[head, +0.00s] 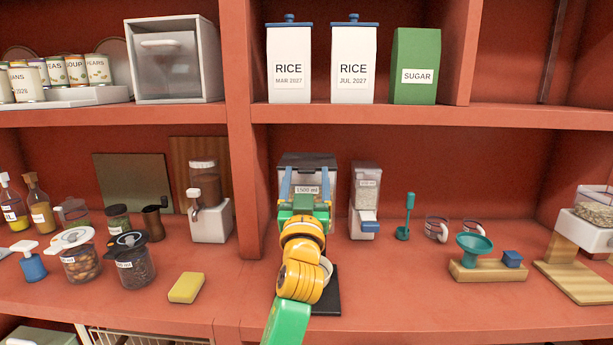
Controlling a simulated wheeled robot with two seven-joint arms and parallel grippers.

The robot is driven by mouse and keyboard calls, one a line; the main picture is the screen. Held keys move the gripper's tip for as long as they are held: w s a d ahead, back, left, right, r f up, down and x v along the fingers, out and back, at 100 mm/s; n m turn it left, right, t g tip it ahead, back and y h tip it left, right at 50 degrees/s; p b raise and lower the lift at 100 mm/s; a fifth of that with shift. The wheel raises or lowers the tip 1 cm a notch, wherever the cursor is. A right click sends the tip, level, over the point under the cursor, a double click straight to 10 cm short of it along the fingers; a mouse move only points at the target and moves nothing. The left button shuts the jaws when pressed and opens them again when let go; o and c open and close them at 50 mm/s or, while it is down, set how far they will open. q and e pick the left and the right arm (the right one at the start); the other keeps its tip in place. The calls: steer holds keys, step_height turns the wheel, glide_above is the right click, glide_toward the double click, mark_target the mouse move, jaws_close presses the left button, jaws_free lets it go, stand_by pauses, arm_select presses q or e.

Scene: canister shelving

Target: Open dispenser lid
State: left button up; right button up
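The dispenser (308,161), labelled 1500 ml, stands against the back wall of the middle shelf, with a dark grey top and a clear body. My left gripper (307,174) is in front of it. Its two blue fingers are spread wide on either side of the label, and nothing shows gripped between them. I cannot tell whether the fingers touch the dispenser. The dispenser's lower part is hidden behind my gripper and arm. Its lid looks closed, though the lid edge is hard to make out. My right gripper is not in view.
A smaller dispenser (366,195) with a blue tray stands close on the right. The upper shelf board (420,113) runs above the dispenser.

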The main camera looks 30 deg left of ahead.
arm_select(q)
jaws_close()
stand_by(1.3)
